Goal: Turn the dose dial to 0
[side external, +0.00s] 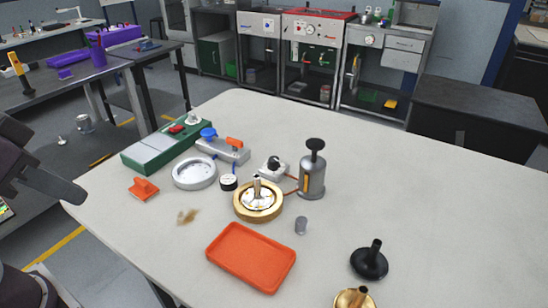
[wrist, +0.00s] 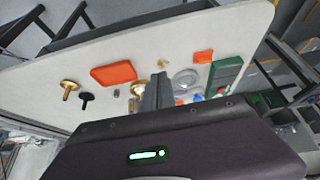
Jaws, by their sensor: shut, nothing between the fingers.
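No dial carries a label that I can read, so I cannot tell for certain which is the dose dial. A round brass housing (side external: 258,212) with a white marked face and an upright central post sits mid-table. Behind it are a small white block with a black knob (side external: 272,166) and a small black-and-white round knob (side external: 228,182). The pointer settings are too small to read. My gripper (wrist: 158,78) shows in the wrist view, shut and empty, away from the parts. It partly hides the brass housing (wrist: 138,88) there.
An orange tray (side external: 251,258) lies in front. A grey canister with a black top (side external: 312,175) stands right of the housing. A white ring (side external: 195,173), a green-and-white case (side external: 165,147) and an orange block (side external: 143,188) are left. A black knobbed disc (side external: 369,263) is front right.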

